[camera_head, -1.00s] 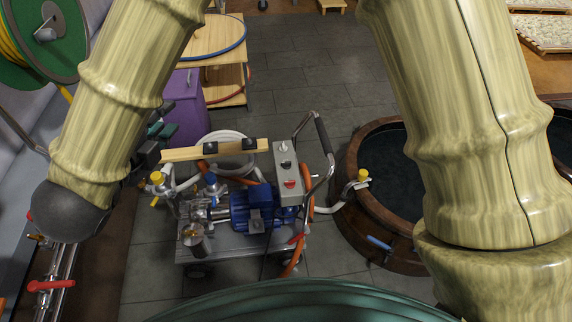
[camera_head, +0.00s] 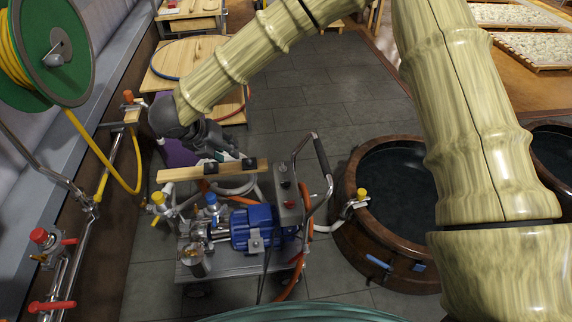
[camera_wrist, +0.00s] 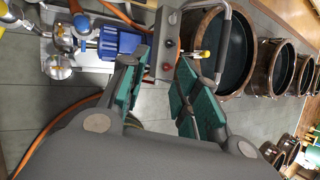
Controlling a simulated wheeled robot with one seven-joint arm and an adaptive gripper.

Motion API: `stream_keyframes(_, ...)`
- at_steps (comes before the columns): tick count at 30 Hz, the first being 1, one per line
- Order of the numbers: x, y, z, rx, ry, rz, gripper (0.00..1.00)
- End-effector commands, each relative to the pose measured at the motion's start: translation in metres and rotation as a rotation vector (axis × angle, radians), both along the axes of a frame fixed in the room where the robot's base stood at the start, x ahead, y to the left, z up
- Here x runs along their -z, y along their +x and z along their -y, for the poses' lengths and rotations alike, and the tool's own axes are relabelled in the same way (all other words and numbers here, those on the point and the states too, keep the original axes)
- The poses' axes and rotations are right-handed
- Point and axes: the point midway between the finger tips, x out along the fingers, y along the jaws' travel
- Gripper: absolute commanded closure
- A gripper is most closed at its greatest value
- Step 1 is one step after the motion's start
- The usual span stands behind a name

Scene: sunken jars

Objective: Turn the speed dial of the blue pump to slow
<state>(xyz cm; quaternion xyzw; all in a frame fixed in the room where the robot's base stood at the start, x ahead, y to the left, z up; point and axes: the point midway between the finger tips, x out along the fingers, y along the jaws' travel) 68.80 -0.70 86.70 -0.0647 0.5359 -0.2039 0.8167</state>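The blue pump (camera_head: 253,230) sits on a wheeled cart, left of a sunken jar. Its grey control box (camera_head: 288,200) stands upright at the cart's right end, with several small knobs on its face. A dark knob (camera_head: 285,183) and a red one (camera_head: 289,204) show. Their markings are too small to read, so I cannot tell which is the speed dial or its setting. In the wrist view the control box (camera_wrist: 167,45) appears beyond and between my fingertips. My gripper (camera_wrist: 158,80) is open and empty, apart from the box. In the head view my gripper (camera_head: 228,150) is left of the box.
The cart's handle (camera_head: 322,158) rises right of the box. A wooden-rimmed jar (camera_head: 345,215) is to the right. Red-handled valves (camera_head: 52,306) line the left wall.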

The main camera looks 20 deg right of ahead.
Motion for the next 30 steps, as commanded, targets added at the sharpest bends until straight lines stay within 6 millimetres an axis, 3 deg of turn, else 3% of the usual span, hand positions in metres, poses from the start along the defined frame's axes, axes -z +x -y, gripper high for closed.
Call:
stream_keyframes(3, 0.049, 0.027, 0.040, 0.318, 0.185, -0.026, 0.69)
stream_keyframes(9, 0.132, 0.060, 0.110, 0.879, 0.431, -0.029, 0.69)
stream_keyframes(15, 0.190, 0.077, 0.169, 1.285, 0.565, 0.003, 0.69)
stream_keyframes(21, 0.212, 0.082, 0.193, 1.438, 0.608, 0.022, 0.69)
stream_keyframes(30, 0.239, 0.082, 0.194, 1.446, 0.610, 0.023, 0.69)
